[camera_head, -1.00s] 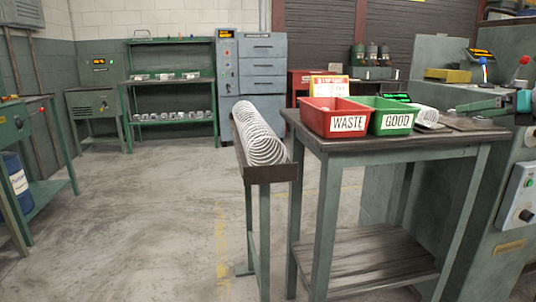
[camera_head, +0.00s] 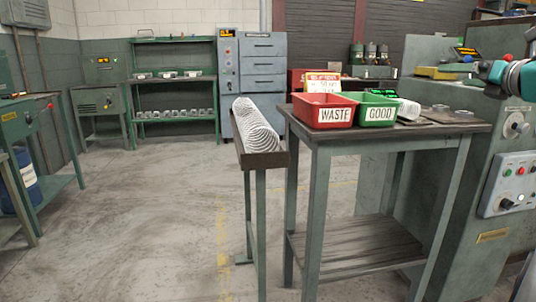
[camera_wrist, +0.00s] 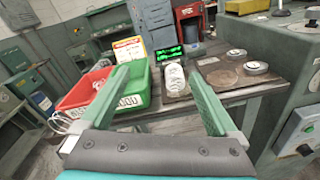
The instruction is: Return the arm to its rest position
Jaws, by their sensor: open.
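My gripper (camera_wrist: 157,72) shows in the wrist view with its two green fingers spread apart and nothing held between them. Beyond the fingers are the table with the bins and a small white spring (camera_wrist: 175,78), which lies on a dark plate to the right of the green bin. In the head view part of my arm (camera_head: 516,76) shows at the upper right edge, above the machine side; the fingertips are not clear there.
A red WASTE bin (camera_head: 324,111) and green GOOD bin (camera_head: 376,111) stand on the table (camera_head: 430,129). A trough (camera_head: 262,159) left of it holds white coils (camera_head: 254,125). A control panel (camera_head: 510,185) is at right. Open floor (camera_head: 130,220) lies left.

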